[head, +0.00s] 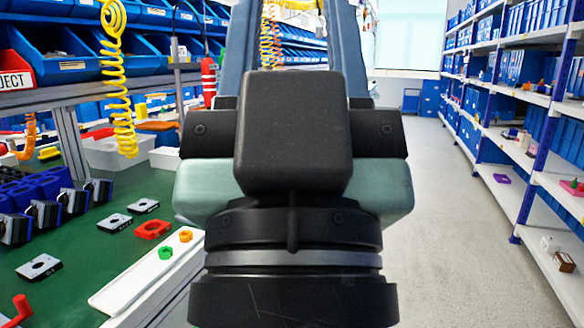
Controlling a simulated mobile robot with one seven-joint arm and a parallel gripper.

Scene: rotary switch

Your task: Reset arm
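My own arm fills the middle of the head view, with black and pale green links close to the camera. Two blue-grey bars rise behind it. I see no gripper fingers, so I cannot tell where my gripper is or whether it holds anything. The arm hides the right part of the bench and part of the aisle behind it.
Yellow coiled hoses (120,90) hang above. Shelving (520,130) lines the right; the grey floor (440,230) between is clear.

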